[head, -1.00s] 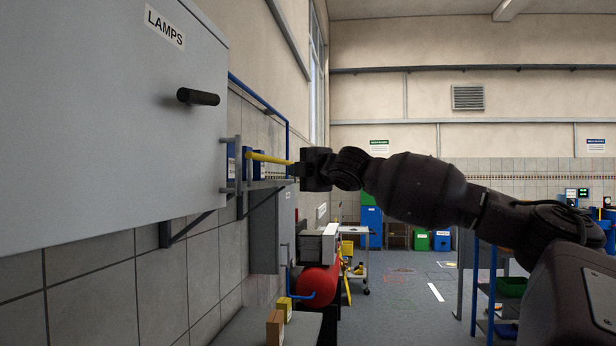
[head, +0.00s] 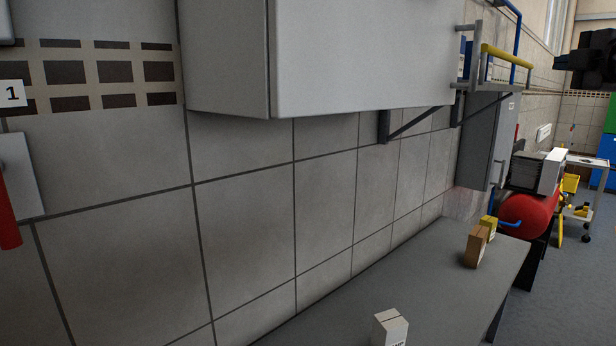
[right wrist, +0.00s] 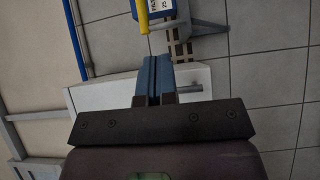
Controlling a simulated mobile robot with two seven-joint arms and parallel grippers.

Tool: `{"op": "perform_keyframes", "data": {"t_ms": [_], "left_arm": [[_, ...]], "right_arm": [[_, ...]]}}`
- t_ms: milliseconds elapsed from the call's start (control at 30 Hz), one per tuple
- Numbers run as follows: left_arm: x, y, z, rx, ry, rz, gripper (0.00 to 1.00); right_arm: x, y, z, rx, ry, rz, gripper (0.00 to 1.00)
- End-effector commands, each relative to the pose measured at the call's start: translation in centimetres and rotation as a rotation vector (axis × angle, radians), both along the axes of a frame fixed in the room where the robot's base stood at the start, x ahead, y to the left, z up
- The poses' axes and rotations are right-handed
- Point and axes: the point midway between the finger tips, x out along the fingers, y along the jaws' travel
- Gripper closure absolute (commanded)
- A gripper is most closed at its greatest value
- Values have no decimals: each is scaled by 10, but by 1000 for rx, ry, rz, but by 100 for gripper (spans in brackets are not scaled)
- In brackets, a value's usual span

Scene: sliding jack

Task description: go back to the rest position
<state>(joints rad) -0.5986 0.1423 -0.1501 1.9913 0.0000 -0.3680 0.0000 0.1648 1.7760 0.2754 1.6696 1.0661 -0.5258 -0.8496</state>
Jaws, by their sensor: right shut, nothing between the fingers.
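My right gripper (head: 558,62) shows at the right edge of the head view, dark and partly cut off. In the right wrist view its two blue-grey fingers (right wrist: 154,78) lie together with nothing between them. A yellow bar (head: 506,56) on the wall shelf ends a little left of the gripper in the head view, with a gap between them in the picture. The yellow bar also shows at the top of the right wrist view (right wrist: 143,16), beyond the fingertips. My left gripper is not in view.
A grey wall cabinet (head: 365,55) fills the top middle. Below it a grey bench (head: 400,285) carries a white box (head: 390,328) and a brown block (head: 475,246). A red tank (head: 527,214) and a trolley (head: 598,163) stand farther right. Floor beyond the bench is open.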

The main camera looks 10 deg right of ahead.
Motion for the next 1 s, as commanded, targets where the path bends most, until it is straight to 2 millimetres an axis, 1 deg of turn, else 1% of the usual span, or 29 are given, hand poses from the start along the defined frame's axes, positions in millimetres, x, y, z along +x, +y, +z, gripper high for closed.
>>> {"op": "perform_keyframes", "data": {"t_ms": [167,267,367,467,567,667,700,767,800,867,900,967,1000], "left_arm": [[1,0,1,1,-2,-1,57],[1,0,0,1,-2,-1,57],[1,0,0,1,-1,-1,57],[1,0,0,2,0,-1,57],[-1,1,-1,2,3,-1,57],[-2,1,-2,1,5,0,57],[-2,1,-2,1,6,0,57],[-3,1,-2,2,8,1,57],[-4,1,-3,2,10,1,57],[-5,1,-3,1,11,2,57],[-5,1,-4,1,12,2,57],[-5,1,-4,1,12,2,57],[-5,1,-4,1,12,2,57]], "right_arm": [[0,0,4,77,-34,-2,100],[0,5,5,94,-64,-4,100],[5,6,-10,122,-81,-1,100],[11,4,-42,169,-82,5,100],[17,1,-77,216,-72,10,100],[22,0,-119,268,-53,13,100],[23,0,-138,291,-44,14,100],[25,1,-170,330,-28,16,100],[25,3,-194,360,-15,18,100],[24,6,-231,406,5,18,100],[23,10,-256,437,19,20,100],[20,16,-292,484,38,19,100],[16,21,-316,515,52,18,100]]}}
